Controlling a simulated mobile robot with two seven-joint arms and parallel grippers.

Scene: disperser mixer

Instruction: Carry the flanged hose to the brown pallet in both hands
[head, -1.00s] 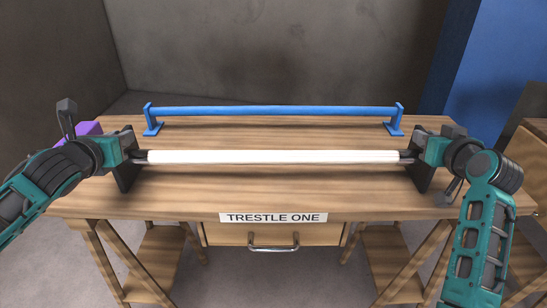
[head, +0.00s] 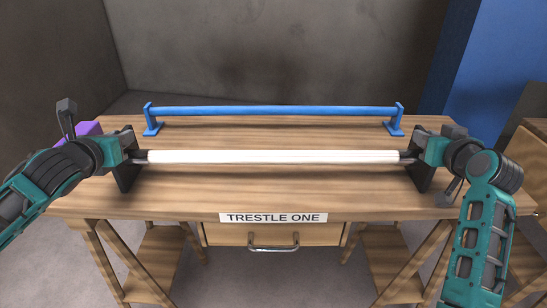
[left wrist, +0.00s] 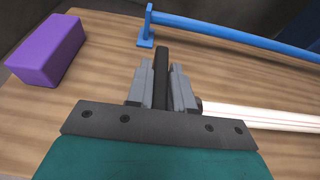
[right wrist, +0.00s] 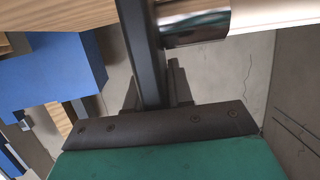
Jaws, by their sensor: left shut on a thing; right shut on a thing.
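The flanged hose (head: 272,157) is a long white tube with dark collars and a dark flange plate at each end. It lies level across the head view, over the wooden table. My left gripper (head: 127,158) is shut on its left flange (left wrist: 161,75), which stands edge-on between the fingers in the left wrist view. My right gripper (head: 420,162) is shut on its right flange (right wrist: 140,45), beside a shiny metal collar (right wrist: 194,23) in the right wrist view. I cannot tell the hose's exact height above the table. No brown pallet is recognisable.
The wooden table (head: 280,196) is labelled TRESTLE ONE and has a drawer with a metal handle (head: 273,248). A blue bar on two feet (head: 272,111) stands behind the hose. A purple block (head: 90,129) is at the left. A blue structure (head: 485,70) rises at the back right.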

